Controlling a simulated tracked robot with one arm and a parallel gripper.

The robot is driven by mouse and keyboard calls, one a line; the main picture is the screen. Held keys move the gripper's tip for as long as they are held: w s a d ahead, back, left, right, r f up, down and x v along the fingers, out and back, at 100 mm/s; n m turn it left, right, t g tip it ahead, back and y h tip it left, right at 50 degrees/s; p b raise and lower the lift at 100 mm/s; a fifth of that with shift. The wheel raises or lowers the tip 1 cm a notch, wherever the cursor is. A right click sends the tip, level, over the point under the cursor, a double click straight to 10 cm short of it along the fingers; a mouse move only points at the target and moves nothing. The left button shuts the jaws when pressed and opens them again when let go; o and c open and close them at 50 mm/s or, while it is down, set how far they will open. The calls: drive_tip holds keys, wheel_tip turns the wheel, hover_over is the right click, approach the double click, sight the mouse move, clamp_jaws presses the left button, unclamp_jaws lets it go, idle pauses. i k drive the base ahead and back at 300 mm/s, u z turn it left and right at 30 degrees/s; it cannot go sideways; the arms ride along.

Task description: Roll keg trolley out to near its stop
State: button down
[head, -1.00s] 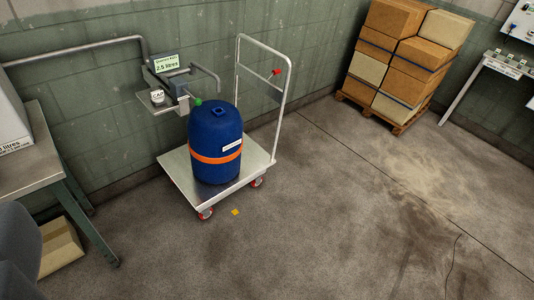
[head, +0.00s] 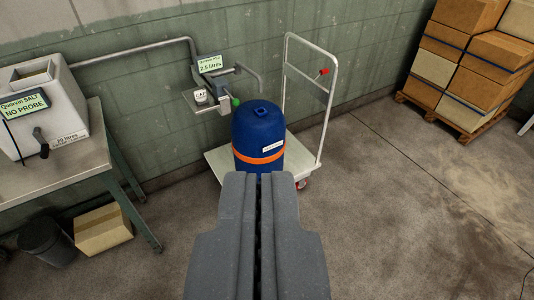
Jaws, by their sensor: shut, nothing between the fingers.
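The keg trolley (head: 216,163) is a flat pale platform with a tall metal push handle (head: 330,112) at its right side and red-hubbed wheels. It stands by the green block wall. A blue keg (head: 257,130) with an orange band and a white label stands upright on it. A red knob (head: 324,72) sits on the handle frame. My gripper (head: 258,176) is shut and empty. In the picture it overlaps the keg's lower front and hides part of the platform and the near wheels. I cannot tell that it touches anything. No stop is clearly visible.
A wall pipe and bracket with a "2.5 litres" sign (head: 209,65) and a cap shelf stand behind the keg. A bench (head: 82,159) with a salt box (head: 48,105) is at left, a carton (head: 103,230) and bin (head: 46,241) below. Stacked boxes stand back right. Floor right is clear.

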sight(261, 142)
drive_tip(key=z, duration=0.1)
drive_tip(key=i, duration=1)
drive_tip(key=u, duration=0.1)
